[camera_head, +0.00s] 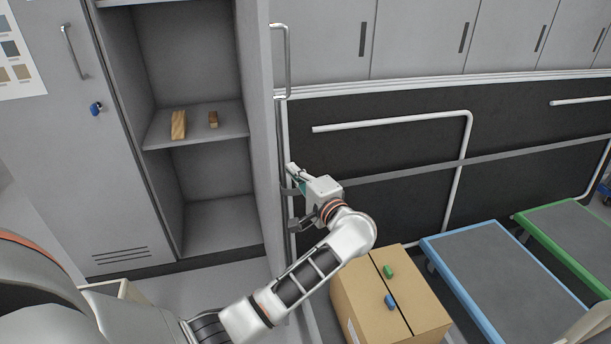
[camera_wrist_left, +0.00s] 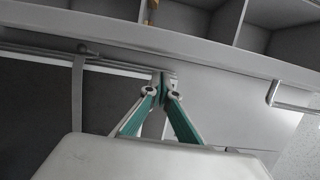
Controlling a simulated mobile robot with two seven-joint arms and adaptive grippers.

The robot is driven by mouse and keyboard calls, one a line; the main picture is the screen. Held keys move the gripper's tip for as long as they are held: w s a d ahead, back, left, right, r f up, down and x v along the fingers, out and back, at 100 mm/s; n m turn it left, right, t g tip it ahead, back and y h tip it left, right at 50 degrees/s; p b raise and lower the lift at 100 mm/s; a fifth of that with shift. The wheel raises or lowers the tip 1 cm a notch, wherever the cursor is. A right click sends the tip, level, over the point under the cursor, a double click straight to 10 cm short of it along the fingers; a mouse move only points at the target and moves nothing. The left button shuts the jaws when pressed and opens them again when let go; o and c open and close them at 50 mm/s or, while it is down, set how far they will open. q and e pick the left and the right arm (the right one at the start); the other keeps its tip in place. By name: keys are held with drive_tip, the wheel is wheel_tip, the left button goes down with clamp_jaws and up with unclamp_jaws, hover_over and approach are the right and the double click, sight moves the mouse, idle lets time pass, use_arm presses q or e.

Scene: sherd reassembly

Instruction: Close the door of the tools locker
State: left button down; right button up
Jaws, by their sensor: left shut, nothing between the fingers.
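The tools locker (camera_head: 215,175) stands open at the upper left in the head view, with its inside and shelf showing. Its grey door (camera_head: 263,130) is swung wide out and seen nearly edge-on, with a bar handle (camera_head: 281,60) on its outer face. In the left wrist view the door panel (camera_wrist_left: 235,105) and its handle (camera_wrist_left: 292,106) also show, with open compartments beyond. My left gripper (camera_head: 293,182) is at the outer side of the door, below the handle. Its teal fingers (camera_wrist_left: 163,90) are shut and empty, close to the door; contact cannot be told. My right gripper is not in view.
Two wooden blocks (camera_head: 179,125) lie on the locker shelf (camera_head: 195,138). A shut locker door (camera_head: 45,120) with a blue padlock is at the left. A cardboard box (camera_head: 365,305) and a blue-edged cart (camera_head: 490,262) stand at the lower right.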

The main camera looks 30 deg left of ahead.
use_arm(q)
drive_tip(key=shift+s+a+r, duration=0.2)
drive_tip(key=shift+s+a, duration=0.55)
drive_tip(key=shift+s, duration=0.25)
drive_tip(key=shift+s, duration=0.1)
